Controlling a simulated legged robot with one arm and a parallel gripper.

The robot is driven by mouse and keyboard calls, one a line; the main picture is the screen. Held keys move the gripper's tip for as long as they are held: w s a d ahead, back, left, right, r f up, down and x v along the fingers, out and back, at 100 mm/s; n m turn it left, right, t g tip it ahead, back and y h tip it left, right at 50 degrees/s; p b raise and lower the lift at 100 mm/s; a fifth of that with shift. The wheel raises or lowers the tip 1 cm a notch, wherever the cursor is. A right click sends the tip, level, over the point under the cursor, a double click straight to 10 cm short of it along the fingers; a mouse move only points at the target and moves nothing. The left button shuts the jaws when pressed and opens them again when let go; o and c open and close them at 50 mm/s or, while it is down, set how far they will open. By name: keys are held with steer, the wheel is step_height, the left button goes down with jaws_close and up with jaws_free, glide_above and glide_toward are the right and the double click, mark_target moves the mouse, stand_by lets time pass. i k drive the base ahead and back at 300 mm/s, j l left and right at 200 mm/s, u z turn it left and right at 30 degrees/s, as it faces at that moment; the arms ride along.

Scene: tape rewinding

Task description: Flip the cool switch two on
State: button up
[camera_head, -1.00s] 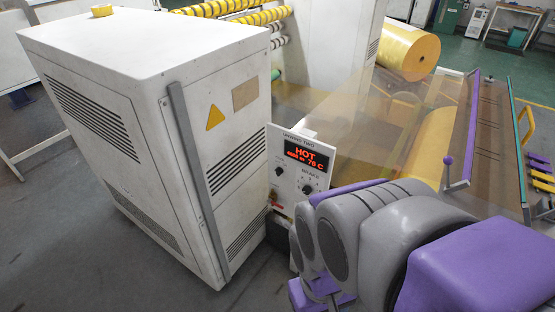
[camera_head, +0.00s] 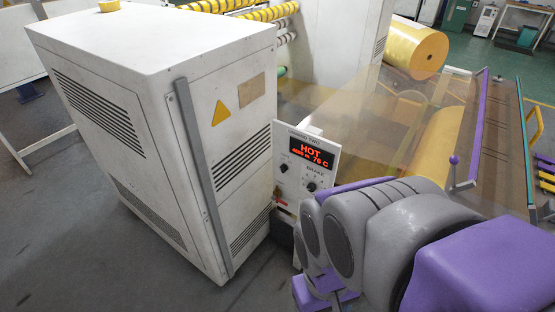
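A white control panel (camera_head: 294,154) headed with "two" stands at the right side of the large white cabinet. Its display (camera_head: 313,153) reads "HOT" and about 76 C in red on black. Below it are a dark knob or switch (camera_head: 284,168) at the left and a dark brake knob (camera_head: 311,187) at the right. Small red and yellow parts (camera_head: 279,199) sit lower on the panel. I cannot tell which one is the cool switch. My grey and purple arm covers the panel's lower right. My gripper's fingers cannot be made out clearly.
The white cabinet (camera_head: 140,110) with vents stands close at the left. Behind the panel are a clear sheet (camera_head: 350,110), a yellow roll (camera_head: 415,50) and a purple-edged frame (camera_head: 478,110) with a ball-ended lever (camera_head: 454,160). Grey floor (camera_head: 60,250) is open at front left.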

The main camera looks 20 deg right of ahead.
mark_target(283, 168)
steer(key=i+j+z, duration=0.1)
steer(key=j, duration=0.25)
steer(key=i+j+z, duration=0.15)
steer(key=j, duration=0.25)
steer(key=i+j+z, duration=0.1)
steer(key=j, duration=0.3)
steer(key=i+j+z, duration=0.1)
steer(key=i+j, duration=0.15)
steer(key=j, duration=0.15)
steer(key=i+j+z, duration=0.1)
steer(key=j, duration=0.3)
steer(key=j+z, duration=0.15)
steer(key=j, duration=0.3)
steer(key=i, duration=0.05)
